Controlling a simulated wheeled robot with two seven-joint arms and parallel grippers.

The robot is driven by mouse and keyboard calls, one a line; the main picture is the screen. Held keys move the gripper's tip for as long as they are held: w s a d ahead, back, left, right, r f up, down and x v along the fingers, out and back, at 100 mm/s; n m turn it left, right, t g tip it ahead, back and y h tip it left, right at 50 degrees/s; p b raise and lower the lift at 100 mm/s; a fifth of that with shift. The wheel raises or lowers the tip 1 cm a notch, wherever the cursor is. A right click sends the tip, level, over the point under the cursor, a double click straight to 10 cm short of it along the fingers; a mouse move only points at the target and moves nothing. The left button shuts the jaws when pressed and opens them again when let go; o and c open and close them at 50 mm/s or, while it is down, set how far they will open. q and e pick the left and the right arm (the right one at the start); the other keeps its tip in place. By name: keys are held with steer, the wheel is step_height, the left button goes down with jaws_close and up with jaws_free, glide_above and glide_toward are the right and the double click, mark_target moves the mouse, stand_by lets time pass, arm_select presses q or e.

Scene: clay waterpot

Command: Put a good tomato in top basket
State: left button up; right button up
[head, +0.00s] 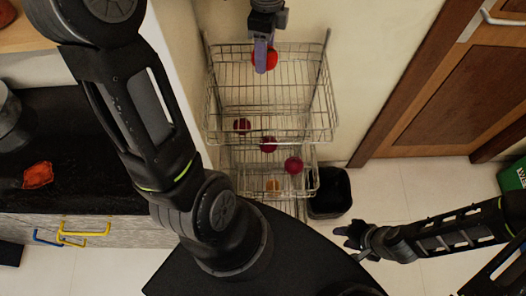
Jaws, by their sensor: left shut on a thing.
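A red tomato (272,62) is held in my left gripper (262,66) at the top middle of the head view. My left gripper is shut on it, and its grey fingers hide part of the tomato. They show over the back part of the top wire basket (312,100); how high above its floor is unclear. My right gripper (350,236) is at the lower right, away from the baskets, and too small and dark to tell open from shut.
Dark red round items (293,165) and an orange one (272,186) show in or through the lower wire basket (312,188). A black bin (328,194) stands beside the rack. An orange-red item (38,175) lies on the black counter (90,150). A wooden door (450,90) is at right.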

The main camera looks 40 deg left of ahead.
arm_select(q)
steer(key=shift+f, duration=0.15)
steer(key=o, duration=1.5)
steer(key=shift+w+r, duration=0.1)
steer(key=shift+r, duration=0.45)
step_height(320, 180, up, 4)
steer(key=shift+w+r, duration=0.15)
steer(key=shift+r+p, duration=0.75)
steer(key=shift+r, duration=0.05)
steer(key=shift+a+r+p, duration=0.1)
steer(key=shift+r+p, duration=0.35)
steer(key=shift+p, duration=0.1)
steer(key=shift+f, duration=0.1)
